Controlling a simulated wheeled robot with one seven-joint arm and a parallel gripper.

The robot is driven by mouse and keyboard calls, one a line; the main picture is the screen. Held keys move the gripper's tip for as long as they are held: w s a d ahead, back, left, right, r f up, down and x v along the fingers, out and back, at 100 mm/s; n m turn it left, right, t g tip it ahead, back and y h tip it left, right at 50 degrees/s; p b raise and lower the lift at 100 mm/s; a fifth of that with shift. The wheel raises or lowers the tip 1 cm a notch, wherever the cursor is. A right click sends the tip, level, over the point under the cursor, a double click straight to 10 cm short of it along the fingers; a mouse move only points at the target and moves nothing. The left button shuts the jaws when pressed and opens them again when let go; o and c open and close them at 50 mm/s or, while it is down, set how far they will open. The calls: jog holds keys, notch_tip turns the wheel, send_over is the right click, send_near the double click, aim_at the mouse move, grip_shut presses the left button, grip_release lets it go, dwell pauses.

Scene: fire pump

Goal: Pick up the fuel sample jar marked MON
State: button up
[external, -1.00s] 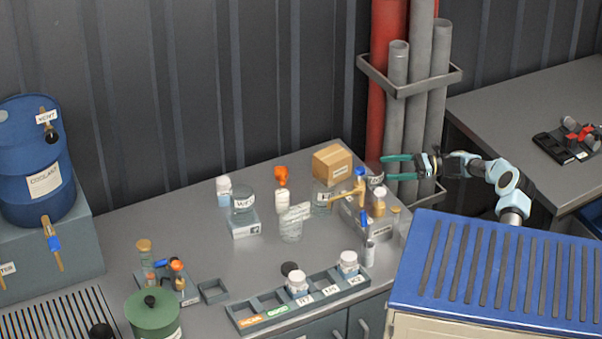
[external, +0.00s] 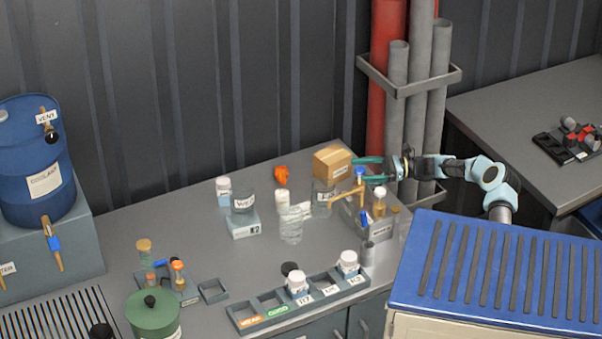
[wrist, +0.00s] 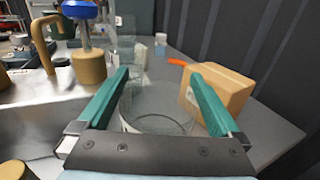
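My gripper (external: 368,166) is open, beside the cardboard box at the back right of the bench. In the wrist view its two green fingers (wrist: 165,103) are wide apart. A clear glass jar (wrist: 158,112) shows between and beyond them, with no visible contact. A clear labelled jar (external: 322,198) stands in front of the box in the external view; it is probably the same one. Another clear labelled jar (external: 243,199) stands further left on a small box. I cannot read MON on any jar, so I cannot tell which one is marked so.
The cardboard box (external: 332,161) is close to the right finger in the wrist view (wrist: 216,92). A brass tap with a blue handle (external: 359,180) stands in front of my gripper. A divided rack (external: 258,320) holds white-capped bottles at the bench's front. Pipes (external: 410,110) rise behind.

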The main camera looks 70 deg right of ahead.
grip_shut()
dwell(0.6)
